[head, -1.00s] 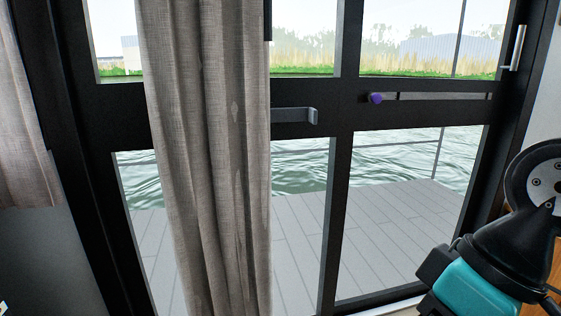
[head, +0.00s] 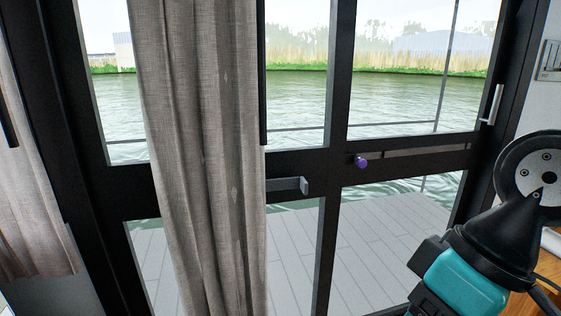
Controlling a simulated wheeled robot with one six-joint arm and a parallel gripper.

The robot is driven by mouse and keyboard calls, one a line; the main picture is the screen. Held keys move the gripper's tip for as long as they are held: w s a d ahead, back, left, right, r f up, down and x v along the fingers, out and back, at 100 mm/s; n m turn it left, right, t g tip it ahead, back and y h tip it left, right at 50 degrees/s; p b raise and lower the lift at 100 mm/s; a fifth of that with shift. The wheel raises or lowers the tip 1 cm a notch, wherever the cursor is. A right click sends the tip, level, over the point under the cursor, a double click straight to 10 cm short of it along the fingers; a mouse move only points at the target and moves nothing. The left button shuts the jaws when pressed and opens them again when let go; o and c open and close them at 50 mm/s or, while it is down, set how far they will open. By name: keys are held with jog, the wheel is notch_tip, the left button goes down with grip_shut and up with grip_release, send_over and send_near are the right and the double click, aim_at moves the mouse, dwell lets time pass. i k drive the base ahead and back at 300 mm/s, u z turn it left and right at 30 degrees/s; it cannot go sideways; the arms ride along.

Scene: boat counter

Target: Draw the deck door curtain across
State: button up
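The deck door curtain (head: 195,130) is a grey-beige cloth hanging in folds over the left part of the dark-framed glass deck door (head: 338,110). It is bunched into a narrow strip, and the glass to its right is uncovered. Its top and bottom are out of the picture. A thin dark upright bar (head: 262,80) runs along the curtain's right edge. My arm shows at the lower right, but the fingers of my gripper are not in view.
A grey lever handle (head: 288,185) sticks out beside the curtain. A purple knob (head: 361,162) sits on the crossbar, and an upright handle (head: 490,104) is at the right. Another curtain (head: 30,190) hangs at the far left. A wooden surface (head: 535,300) lies at lower right.

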aim_at(183, 50)
jog(key=z, duration=1.7)
jog(key=i, duration=1.95)
jog(key=u, duration=3.15)
